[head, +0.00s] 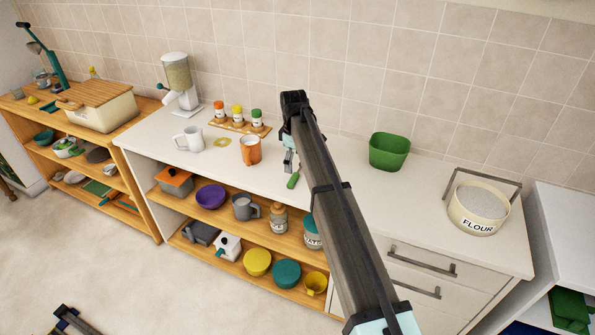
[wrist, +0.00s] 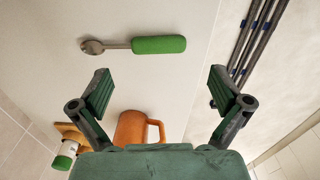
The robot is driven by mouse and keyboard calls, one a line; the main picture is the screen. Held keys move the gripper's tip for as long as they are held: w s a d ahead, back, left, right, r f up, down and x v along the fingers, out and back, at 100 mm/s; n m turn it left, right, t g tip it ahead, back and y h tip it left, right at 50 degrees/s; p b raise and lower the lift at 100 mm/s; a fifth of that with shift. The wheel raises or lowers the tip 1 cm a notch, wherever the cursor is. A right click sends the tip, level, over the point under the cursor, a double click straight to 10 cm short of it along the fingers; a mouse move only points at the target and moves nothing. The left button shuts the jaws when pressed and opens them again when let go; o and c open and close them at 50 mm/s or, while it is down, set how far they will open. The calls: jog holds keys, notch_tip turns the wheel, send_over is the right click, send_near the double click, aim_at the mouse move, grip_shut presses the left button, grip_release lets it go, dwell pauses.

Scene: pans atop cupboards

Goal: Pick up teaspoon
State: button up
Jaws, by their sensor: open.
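The teaspoon has a green handle and a grey metal bowl, and it lies flat on the white countertop. In the wrist view the teaspoon (wrist: 158,45) lies crosswise, just above the fingertips in the picture, with its bowl to the left. My gripper (wrist: 160,76) is open and empty, its two green-padded fingers spread wide and apart from the teaspoon. In the head view the teaspoon's green handle (head: 293,181) shows near the counter's front edge. My arm hides much of the gripper there.
An orange mug (head: 250,150) stands close by; it also shows in the wrist view (wrist: 138,128). A white mug (head: 190,139), spice jars (head: 237,113) and a grain dispenser (head: 178,80) stand left. A green bowl (head: 389,152) and flour tin (head: 478,208) stand right.

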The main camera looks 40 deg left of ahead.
aim_at(294, 178)
jog(key=shift+w+a+f+p, duration=0.1)
jog(key=shift+f+p, duration=0.7)
jog(key=shift+f, duration=1.15)
jog(key=shift+a+f+p, duration=0.1)
jog(key=shift+f+p, duration=0.7)
jog(key=shift+f, duration=1.1)
jog(key=shift+d, duration=0.1)
jog(key=c, duration=1)
